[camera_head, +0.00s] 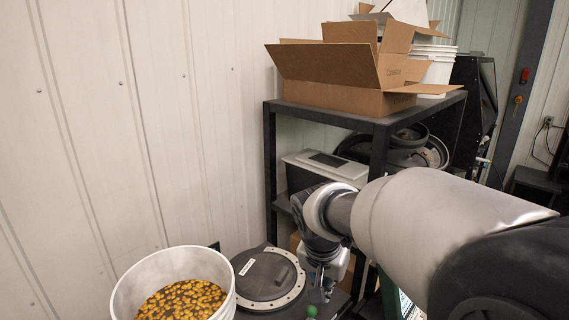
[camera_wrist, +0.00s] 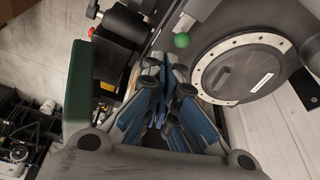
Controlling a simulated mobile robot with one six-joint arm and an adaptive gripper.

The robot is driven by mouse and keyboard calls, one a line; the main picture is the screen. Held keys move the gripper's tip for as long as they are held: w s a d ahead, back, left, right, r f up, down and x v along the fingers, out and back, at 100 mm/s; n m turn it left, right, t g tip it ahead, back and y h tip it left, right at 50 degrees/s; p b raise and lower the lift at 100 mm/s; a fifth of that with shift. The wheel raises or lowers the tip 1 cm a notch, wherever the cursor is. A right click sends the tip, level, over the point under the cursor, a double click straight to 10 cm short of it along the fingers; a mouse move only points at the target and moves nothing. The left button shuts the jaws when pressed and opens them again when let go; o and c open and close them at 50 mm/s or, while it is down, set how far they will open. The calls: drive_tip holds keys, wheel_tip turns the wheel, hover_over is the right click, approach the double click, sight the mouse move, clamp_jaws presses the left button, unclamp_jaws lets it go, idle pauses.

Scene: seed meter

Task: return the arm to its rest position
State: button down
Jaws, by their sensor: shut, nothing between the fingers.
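My arm reaches in from the right in the head view and bends down beside the round dark lid (camera_head: 265,275). My gripper (camera_wrist: 162,85) shows in the wrist view with its blue-padded fingers together, holding nothing. The fingers point toward the machine and are apart from the green ball knob (camera_wrist: 182,40) and the lid's pale ring (camera_wrist: 204,81).
A white bucket (camera_head: 124,297) of yellow-brown seeds stands left of the lid. A dark shelf (camera_head: 372,121) with an open cardboard box (camera_head: 325,65) stands behind my arm. A green panel (camera_wrist: 79,85) is left of my gripper. The wall is close behind.

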drive_tip(key=s+d+f+n+b, duration=0.1)
drive_tip(key=s+f+b, duration=0.3)
drive_tip(key=s, duration=0.4)
drive_tip(key=s+d+f+n+t+y+b, duration=0.1)
drive_tip(key=s+d+f+n+b, duration=0.1)
drive_tip(key=s+f+b, duration=0.3)
drive_tip(key=s+d+f+n+b, duration=0.1)
drive_tip(key=s+f+b, duration=0.3)
drive_tip(key=s, duration=0.8)
drive_tip(key=n+b, duration=0.1)
drive_tip(key=b, duration=0.1)
drive_tip(key=shift+d+f+n+y+b, duration=0.3)
drive_tip(key=shift+d+f+b, duration=0.1)
